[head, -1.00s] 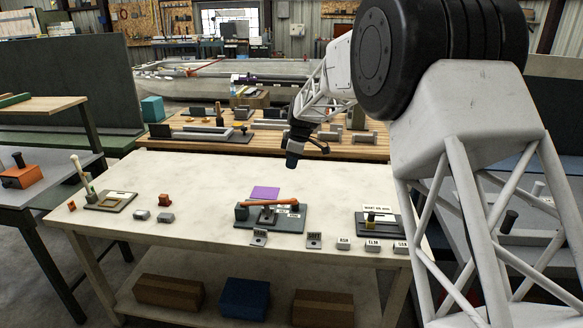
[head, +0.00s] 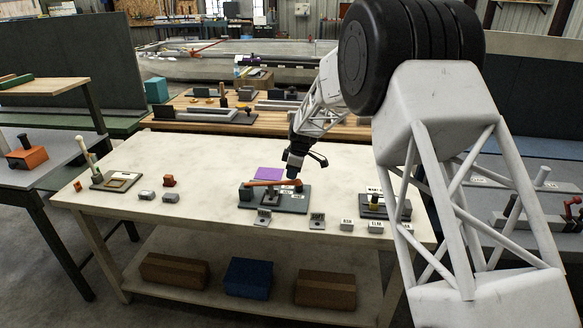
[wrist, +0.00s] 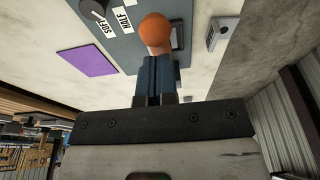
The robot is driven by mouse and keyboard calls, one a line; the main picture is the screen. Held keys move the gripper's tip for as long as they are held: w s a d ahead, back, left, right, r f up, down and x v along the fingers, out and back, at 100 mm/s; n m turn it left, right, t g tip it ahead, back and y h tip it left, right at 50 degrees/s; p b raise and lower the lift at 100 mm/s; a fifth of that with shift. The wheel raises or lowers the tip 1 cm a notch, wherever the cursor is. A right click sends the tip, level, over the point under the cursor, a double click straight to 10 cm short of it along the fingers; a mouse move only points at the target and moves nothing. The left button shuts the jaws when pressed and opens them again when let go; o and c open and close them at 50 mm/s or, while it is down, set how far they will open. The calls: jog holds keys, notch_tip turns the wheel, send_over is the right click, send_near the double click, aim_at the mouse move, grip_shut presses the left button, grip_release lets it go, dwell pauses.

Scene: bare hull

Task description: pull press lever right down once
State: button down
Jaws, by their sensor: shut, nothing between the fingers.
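The press lever (head: 268,183) is an orange bar on a dark grey press plate (head: 297,204) in the middle of the white table. It lies nearly level, with its end toward the right. My gripper (head: 291,176) is just above that right end in the head view. In the wrist view my gripper (wrist: 158,68) has its two blue-grey fingers shut together. Their tips are at the lever's rounded orange end (wrist: 156,30); I cannot tell whether they touch. Labels "SOFT" and "HALF" show on the plate (wrist: 130,45).
A purple square (head: 269,173) lies behind the press. Another dark fixture (head: 399,213) stands to the right, and several small grey blocks (head: 347,225) line the front edge. A fixture with an upright handle (head: 122,182) is at the left.

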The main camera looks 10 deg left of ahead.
jog(key=shift+f, duration=0.2)
jog(key=shift+d+f, duration=0.2)
jog(key=shift+f, duration=0.4)
jog(key=shift+d+f, duration=0.2)
jog(key=shift+f, duration=0.4)
jog(key=shift+r, duration=0.15)
jog(key=shift+r, duration=0.6)
jog(key=v, duration=1.2)
jog(key=shift+d, duration=0.3)
jog(key=shift+r, duration=0.1)
